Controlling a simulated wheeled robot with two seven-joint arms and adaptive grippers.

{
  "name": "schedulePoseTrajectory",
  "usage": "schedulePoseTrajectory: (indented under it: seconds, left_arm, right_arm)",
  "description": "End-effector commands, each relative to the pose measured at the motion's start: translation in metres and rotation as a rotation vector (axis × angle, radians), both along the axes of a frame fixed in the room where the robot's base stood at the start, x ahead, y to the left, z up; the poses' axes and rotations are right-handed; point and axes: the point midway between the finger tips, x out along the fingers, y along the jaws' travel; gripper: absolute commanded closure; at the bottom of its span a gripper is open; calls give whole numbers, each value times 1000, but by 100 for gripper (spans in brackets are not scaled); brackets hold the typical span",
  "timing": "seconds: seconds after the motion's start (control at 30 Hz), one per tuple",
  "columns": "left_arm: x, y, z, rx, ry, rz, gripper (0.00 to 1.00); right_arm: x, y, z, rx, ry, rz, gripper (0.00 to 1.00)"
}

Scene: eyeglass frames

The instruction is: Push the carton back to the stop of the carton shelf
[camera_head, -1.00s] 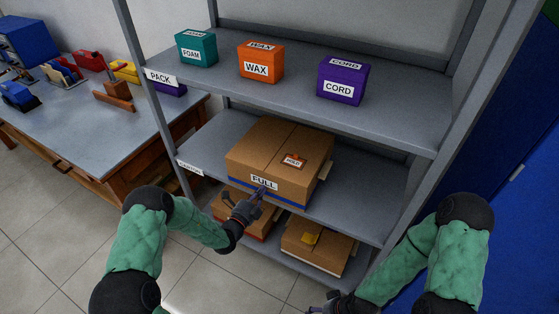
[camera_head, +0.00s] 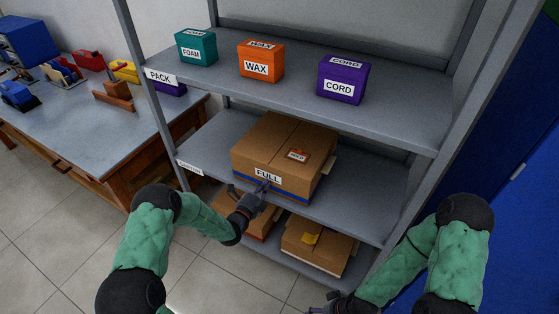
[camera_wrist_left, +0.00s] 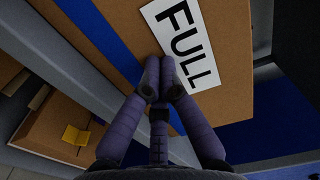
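The brown carton (camera_head: 280,150) with a FULL label and a blue stripe sits on the middle shelf (camera_head: 370,200), labelled on its front edge at the left. My left gripper (camera_head: 264,187) is at the carton's front face, just below the FULL label. In the left wrist view its fingertips (camera_wrist_left: 160,72) are together, against or very near the carton front (camera_wrist_left: 218,30) beside the label. Nothing shows between the fingers. My right gripper (camera_head: 325,308) is low at the bottom edge, mostly cut off. The shelf's stop is hidden behind the carton.
The upper shelf holds the FOAM (camera_head: 196,48), WAX (camera_head: 261,62) and CORD (camera_head: 343,80) boxes. Open cartons (camera_head: 318,245) stand on the lower shelf. Grey uprights flank the shelves. A workbench (camera_head: 80,120) stands at left. The middle shelf is bare right of the carton.

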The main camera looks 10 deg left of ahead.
Motion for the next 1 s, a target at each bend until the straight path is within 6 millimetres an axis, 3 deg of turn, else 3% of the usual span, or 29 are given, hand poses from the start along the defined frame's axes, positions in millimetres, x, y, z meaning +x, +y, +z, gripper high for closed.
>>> schedulePoseTrajectory:
  seconds: [1.0]
  left_arm:
    - [34,-12,2,1,-4,0,100]
  right_arm:
    - [0,0,-9,0,0,0,17]
